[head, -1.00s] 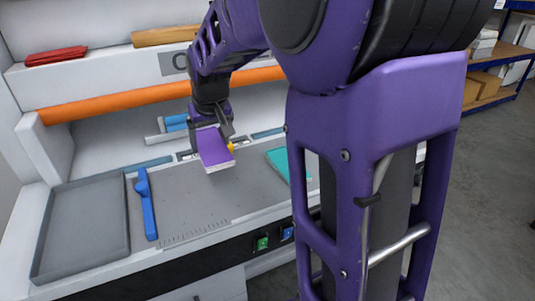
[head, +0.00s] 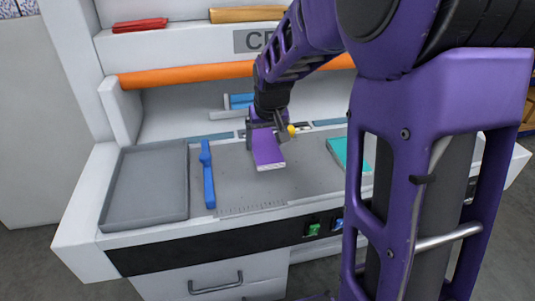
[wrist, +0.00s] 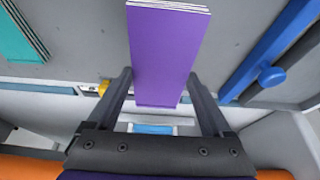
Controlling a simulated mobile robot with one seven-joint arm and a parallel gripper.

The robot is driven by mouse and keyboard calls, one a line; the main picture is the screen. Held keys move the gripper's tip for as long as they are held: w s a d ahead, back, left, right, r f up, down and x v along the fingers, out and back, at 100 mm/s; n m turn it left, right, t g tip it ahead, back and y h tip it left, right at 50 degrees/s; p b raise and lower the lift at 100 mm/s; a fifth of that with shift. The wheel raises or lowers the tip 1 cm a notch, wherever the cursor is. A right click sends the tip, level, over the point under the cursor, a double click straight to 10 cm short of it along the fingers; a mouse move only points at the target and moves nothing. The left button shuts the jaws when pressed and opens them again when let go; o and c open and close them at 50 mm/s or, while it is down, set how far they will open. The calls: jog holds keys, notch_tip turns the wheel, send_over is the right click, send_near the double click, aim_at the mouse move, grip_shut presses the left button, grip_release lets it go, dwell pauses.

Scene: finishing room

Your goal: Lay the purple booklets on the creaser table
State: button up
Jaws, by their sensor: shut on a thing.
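A purple booklet stack (head: 267,149) with white page edges is held by my gripper (head: 266,124) over the grey bed of the creaser table (head: 232,185). In the wrist view the purple booklets (wrist: 166,50) lie between the two fingers of my gripper (wrist: 160,92), which are shut on them. I cannot tell whether the stack's lower end touches the bed. A teal booklet stack (head: 345,153) lies on the bed to the right, partly hidden by my arm; it also shows in the wrist view (wrist: 18,35).
An empty grey tray (head: 147,185) sits at the table's left end. A blue lever (head: 207,175) stands between tray and bed. An orange bar (head: 190,74) runs across behind. Green and blue switches (head: 313,229) are on the front. The bed's front left is clear.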

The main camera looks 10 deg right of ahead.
aim_at(265, 148)
notch_tip(265, 148, down, 4)
jog(key=shift+f+b, duration=0.1)
jog(key=shift+b, duration=0.2)
jog(key=shift+f, duration=0.2)
jog(key=o, duration=1.2)
jog(key=shift+o, duration=0.2)
jog(key=shift+r, duration=0.6)
jog(key=p+v, duration=0.2)
jog(key=v, duration=0.9)
jog(key=shift+s+r, duration=0.1)
jog(key=shift+s, duration=0.05)
